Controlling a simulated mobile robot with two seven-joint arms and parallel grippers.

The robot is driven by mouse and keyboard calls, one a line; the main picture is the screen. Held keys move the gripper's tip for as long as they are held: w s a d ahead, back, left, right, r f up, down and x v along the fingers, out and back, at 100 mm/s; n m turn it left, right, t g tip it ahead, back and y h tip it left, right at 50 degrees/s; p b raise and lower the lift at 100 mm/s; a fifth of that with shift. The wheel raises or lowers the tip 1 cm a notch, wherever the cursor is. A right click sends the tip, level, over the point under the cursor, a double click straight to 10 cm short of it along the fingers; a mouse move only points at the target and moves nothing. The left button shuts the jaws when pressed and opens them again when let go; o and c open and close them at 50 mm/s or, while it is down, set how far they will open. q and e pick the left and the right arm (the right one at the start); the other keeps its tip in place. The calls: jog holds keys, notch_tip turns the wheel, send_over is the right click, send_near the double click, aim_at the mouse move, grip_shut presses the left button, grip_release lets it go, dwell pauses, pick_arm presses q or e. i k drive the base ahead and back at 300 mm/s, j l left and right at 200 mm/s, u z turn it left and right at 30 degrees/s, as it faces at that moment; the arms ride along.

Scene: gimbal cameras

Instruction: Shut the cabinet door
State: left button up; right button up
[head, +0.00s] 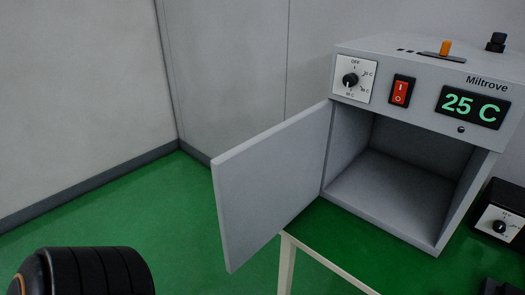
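The grey cabinet (434,247) stands at the right in the head view, with a control panel above an empty-looking chamber. Its door (268,180) is hinged at the left side of the opening and stands wide open, swung out toward me and to the left. A black ribbed rounded part (95,272) at the bottom left seems to belong to my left arm; it is apart from the door. No gripper fingers show, and my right arm is out of view.
The panel carries a dial (350,79), a red switch (401,91) and a display (471,106) reading 25 C. A black device (498,222) stands right of the cabinet. A pale table frame (287,262) is below. Green floor (165,215) is clear left of the door.

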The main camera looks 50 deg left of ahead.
aim_at(261, 185)
jog(key=k+j, duration=0.2)
jog(key=j, duration=0.2)
jog(key=k+j+z, duration=0.1)
jog(key=j, duration=0.3)
jog(key=k+j+z, duration=0.1)
jog(key=j, duration=0.8)
jog(key=i+j, duration=0.2)
jog(key=j, duration=0.2)
jog(key=i+j+z, duration=0.1)
jog(key=j, duration=0.3)
jog(key=i, duration=0.1)
